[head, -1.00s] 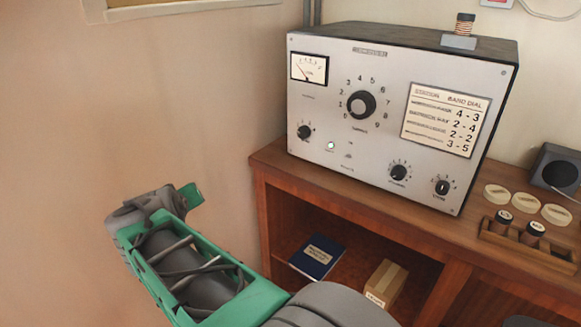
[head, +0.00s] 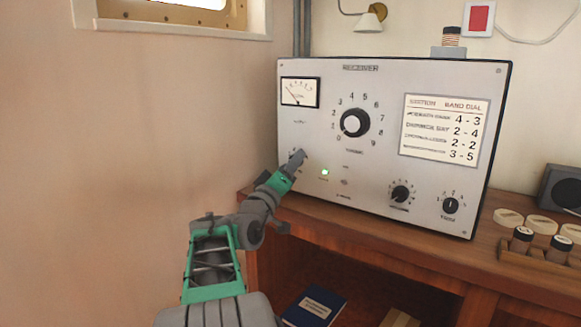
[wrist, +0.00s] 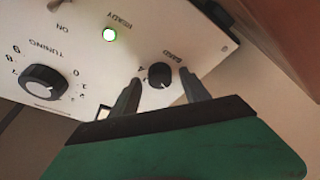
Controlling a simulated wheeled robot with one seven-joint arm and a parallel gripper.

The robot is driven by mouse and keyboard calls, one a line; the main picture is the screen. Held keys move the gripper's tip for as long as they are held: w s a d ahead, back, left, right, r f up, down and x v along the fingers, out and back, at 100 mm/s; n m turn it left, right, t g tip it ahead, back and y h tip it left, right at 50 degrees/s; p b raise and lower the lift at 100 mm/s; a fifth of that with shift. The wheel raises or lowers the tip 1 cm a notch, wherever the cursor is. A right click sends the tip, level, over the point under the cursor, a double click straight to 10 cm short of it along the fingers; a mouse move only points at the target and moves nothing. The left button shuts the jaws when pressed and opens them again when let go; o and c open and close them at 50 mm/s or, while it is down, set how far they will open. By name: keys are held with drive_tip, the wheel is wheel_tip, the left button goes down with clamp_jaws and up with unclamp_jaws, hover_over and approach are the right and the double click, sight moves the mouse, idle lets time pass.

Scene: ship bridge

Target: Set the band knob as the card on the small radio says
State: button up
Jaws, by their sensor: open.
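The band knob (wrist: 160,74), small and black with a light pointer line, is on the receiver's front (head: 390,70). In the wrist view its "BAND" label is upside down. My gripper (wrist: 160,92) is open, one finger on each side of the knob; contact cannot be told. A printed card (head: 444,128) on the receiver lists stations with band and dial pairs: 4-3, 2-4, 2-2, 3-5. A dark box (head: 562,188) stands at far right; no card shows on it.
The tuning knob (head: 354,123), volume knob (head: 400,194) and another small knob (head: 450,205) are on the same panel. A green lamp (head: 324,172) is lit. Spools in a wooden rack (head: 540,262) and pale discs sit on the desk at right. A shelf below holds a blue book (head: 314,306).

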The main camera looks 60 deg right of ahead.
clamp_jaws()
idle(0.6)
